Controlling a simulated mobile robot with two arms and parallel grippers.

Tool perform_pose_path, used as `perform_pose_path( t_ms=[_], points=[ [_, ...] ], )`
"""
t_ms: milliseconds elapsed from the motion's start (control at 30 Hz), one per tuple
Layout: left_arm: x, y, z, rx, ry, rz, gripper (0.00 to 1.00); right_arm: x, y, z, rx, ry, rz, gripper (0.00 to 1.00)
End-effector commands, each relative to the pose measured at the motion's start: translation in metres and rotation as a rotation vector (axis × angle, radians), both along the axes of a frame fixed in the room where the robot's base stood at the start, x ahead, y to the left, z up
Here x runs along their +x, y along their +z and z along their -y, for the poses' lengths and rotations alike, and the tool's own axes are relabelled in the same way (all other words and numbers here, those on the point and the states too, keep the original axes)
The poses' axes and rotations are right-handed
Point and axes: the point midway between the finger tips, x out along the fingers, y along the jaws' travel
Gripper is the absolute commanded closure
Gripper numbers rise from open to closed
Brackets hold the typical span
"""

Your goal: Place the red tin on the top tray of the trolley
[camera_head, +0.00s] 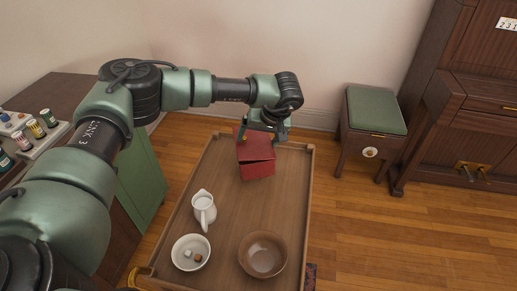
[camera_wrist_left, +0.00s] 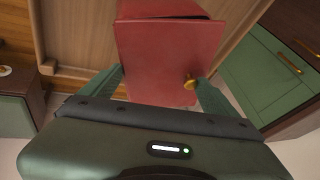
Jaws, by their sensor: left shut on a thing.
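The red tin (camera_head: 257,162) is a box with a lid line and a small brass knob. It is over the far end of the wooden top tray (camera_head: 228,225) of the trolley. My left gripper (camera_head: 264,134) is shut on the tin from its far side. In the left wrist view the tin (camera_wrist_left: 168,55) sits between the two green fingers of the gripper (camera_wrist_left: 160,88). I cannot tell whether its underside touches the tray. My right gripper is not in view.
On the tray stand a white jug (camera_head: 204,210), a white bowl (camera_head: 190,252) with small cubes and a brown bowl (camera_head: 263,254). A cabinet with several small jars (camera_head: 36,129) is at left. A green-topped stool (camera_head: 375,110) and a piano-like wooden piece (camera_head: 470,110) are at right.

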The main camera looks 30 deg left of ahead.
Motion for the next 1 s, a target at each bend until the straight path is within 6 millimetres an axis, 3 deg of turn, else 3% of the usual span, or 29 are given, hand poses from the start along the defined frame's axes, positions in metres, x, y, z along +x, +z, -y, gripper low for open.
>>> perform_pose_path(
  t_ms=[167, 433, 667, 700, 1000],
  points=[
    [0.001, -0.011, 0.0, 0.001, -0.001, 0.002, 0.83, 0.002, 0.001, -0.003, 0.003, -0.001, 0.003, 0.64],
    [0.0, -0.048, 0.0, 0.001, 0.0, 0.0, 0.83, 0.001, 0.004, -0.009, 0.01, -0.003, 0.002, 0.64],
    [0.0, -0.051, 0.0, 0.001, 0.0, 0.002, 0.83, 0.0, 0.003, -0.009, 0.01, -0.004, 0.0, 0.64],
    [0.0, -0.051, 0.0, 0.0, 0.0, 0.001, 0.0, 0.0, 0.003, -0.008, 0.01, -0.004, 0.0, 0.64],
    [0.0, -0.048, 0.001, 0.0, 0.0, 0.002, 0.0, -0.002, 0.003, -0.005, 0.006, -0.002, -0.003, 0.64]
  ],
)
